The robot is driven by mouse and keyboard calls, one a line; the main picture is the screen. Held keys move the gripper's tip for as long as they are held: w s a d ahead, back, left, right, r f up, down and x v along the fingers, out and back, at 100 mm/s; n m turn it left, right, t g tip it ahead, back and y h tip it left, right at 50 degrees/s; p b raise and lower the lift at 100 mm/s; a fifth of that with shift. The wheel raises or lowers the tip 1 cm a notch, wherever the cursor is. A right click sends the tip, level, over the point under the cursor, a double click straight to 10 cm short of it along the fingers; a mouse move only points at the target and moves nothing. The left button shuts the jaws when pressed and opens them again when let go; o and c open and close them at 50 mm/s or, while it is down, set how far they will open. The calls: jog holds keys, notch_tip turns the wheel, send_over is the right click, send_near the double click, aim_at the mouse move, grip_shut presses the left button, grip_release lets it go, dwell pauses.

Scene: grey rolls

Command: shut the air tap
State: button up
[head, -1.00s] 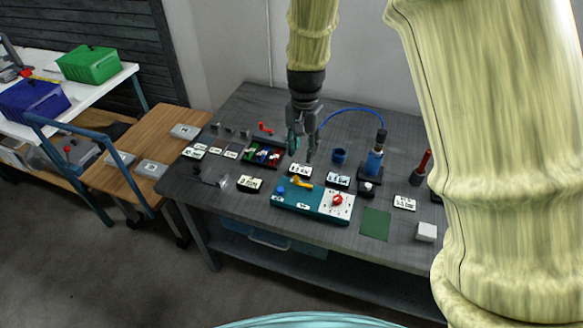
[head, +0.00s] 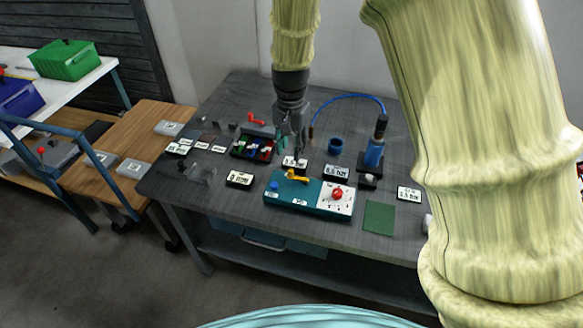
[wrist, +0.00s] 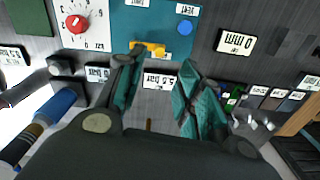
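A yellow lever (head: 297,176), which I take to be the air tap, sits on the back part of a teal box (head: 284,203) on the grey bench. Its handle lies roughly along the box's back edge; in the wrist view the yellow lever (wrist: 149,48) shows at the edge of the teal box (wrist: 150,18). My gripper (head: 296,155) points down just behind and above the lever. In the wrist view my gripper (wrist: 158,64) has its fingers apart with nothing between them. The lever appears just beyond the fingertips, apart from them.
The box also carries a red knob (head: 337,194) on a white dial and a blue button (head: 274,186). A blue bottle-like device (head: 374,150) with a hose and a blue cup (head: 336,145) stand to the right. A green mat (head: 379,217) lies right.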

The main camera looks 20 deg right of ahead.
aim_at(291, 170)
jog(key=shift+f+p, duration=0.95)
jog(key=shift+f, duration=3.65)
grip_shut()
